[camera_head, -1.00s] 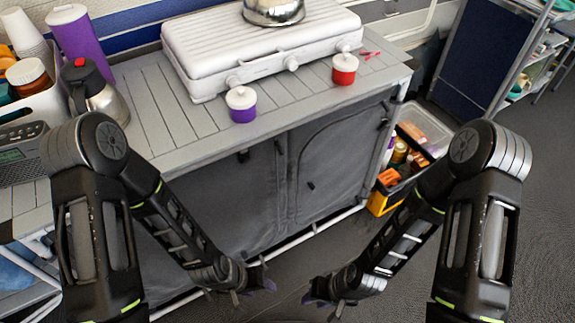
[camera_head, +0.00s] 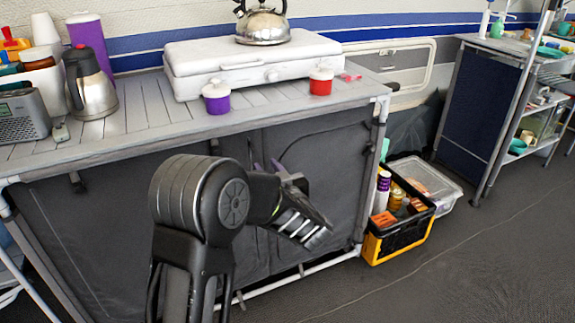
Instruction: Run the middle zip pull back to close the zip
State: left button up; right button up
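The grey fabric front (camera_head: 100,240) of the camp cupboard hangs below its slatted top. A curved zip line (camera_head: 315,136) arches over the right-hand panel. The middle zip pull cannot be made out; my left arm and gripper cover part of the middle of the front. My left gripper (camera_head: 268,166) is in front of the fabric near the middle, its purple-tipped fingers apart and nothing seen between them. I cannot tell whether it touches the fabric. My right gripper is not in view.
On the top stand a white stove (camera_head: 250,65) with a kettle (camera_head: 262,25), a purple jar (camera_head: 216,98), a red jar (camera_head: 321,82) and a steel jug (camera_head: 88,85). A black-and-yellow crate (camera_head: 400,235) stands at the cupboard's right end.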

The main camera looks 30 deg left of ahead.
aim_at(255, 153)
pick_arm(q)
jog(key=shift+s+a+r, duration=0.1)
jog(key=shift+s+a, duration=0.05)
jog(key=shift+a, duration=0.05)
jog(key=b+x, duration=0.1)
jog(key=x, duration=0.7)
jog(key=shift+b, duration=0.4)
jog(key=shift+c, duration=0.3)
grip_shut()
jog(key=shift+d, duration=0.1)
dwell(0.8)
